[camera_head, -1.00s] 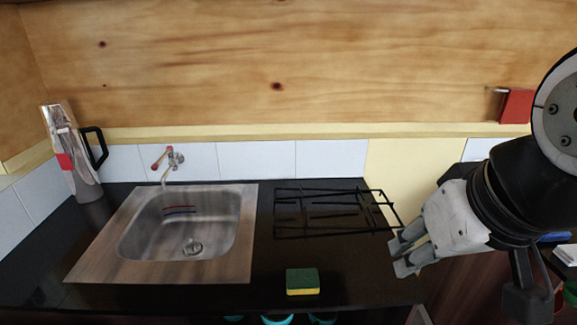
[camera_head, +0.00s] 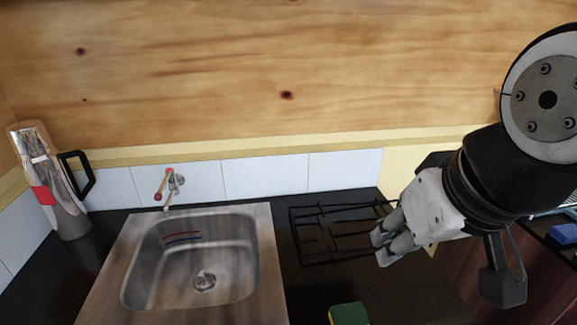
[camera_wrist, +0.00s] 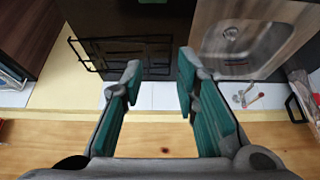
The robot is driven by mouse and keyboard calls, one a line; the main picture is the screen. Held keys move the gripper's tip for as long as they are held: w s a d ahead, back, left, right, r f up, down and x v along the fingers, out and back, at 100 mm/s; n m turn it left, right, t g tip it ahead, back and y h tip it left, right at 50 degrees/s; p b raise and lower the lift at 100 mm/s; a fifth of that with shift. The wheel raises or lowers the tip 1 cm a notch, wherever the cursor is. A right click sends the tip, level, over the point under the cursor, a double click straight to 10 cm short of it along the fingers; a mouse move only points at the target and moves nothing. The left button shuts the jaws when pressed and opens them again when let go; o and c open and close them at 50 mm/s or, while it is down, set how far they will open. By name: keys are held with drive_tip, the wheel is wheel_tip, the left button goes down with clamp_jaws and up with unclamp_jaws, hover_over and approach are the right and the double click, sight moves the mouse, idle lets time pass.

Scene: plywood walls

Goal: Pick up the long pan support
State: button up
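The long pan support is a black wire rack (camera_head: 333,235) lying flat on the dark counter, right of the sink. Its right end is hidden behind my gripper in the head view. My gripper (camera_head: 381,246) is at the rack's right end; the head view does not show clearly how high above it. In the wrist view the rack (camera_wrist: 120,40) lies beyond and mostly left of the fingertips. My gripper (camera_wrist: 158,76) is open there, with nothing between its two green-padded fingers.
A steel sink (camera_head: 138,265) with a tap (camera_head: 172,184) is left of the rack. A green sponge (camera_head: 348,314) lies near the counter's front. A metal jug (camera_head: 60,195) with a black handle stands at far left. A tiled wall (camera_head: 265,178) closes the back.

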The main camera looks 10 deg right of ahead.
drive_tip(key=w+d+f+m+g+h+b, duration=0.1)
drive_tip(key=w+d+f+m+b, duration=0.15)
drive_tip(key=w, duration=0.55)
drive_tip(key=w+d+f+m+g+h+b, duration=0.1)
drive_tip(key=w+f+m+b, duration=0.2)
drive_tip(key=w, duration=0.6)
drive_tip(key=w+d+f+m+g+b, duration=0.15)
drive_tip(key=w+m, duration=0.25)
drive_tip(key=w, duration=0.4)
drive_tip(key=w+d+f+m+g+h+b, duration=0.1)
drive_tip(key=w+d+f+m+b, duration=0.25)
drive_tip(key=w+f, duration=0.5)
drive_tip(key=w+d+f+m+g+h+b, duration=0.1)
drive_tip(key=w+d+f+m+b, duration=0.15)
drive_tip(key=w+f+m, duration=0.45)
drive_tip(key=w+d+f, duration=0.1)
drive_tip(key=f, duration=0.1)
drive_tip(key=d+f+n, duration=0.1)
drive_tip(key=f, duration=0.2)
drive_tip(key=w+d+f+n, duration=0.1)
drive_tip(key=f, duration=0.2)
drive_tip(key=shift+w+d+f+h, duration=0.1)
drive_tip(key=shift+w+f+h, duration=0.15)
drive_tip(key=shift+w+h, duration=0.05)
drive_tip(key=shift+p+x, duration=0.5)
drive_tip(key=shift+x, duration=2.1)
drive_tip(key=shift+d+r, duration=0.1)
drive_tip(key=shift+d, duration=0.05)
clamp_jaws()
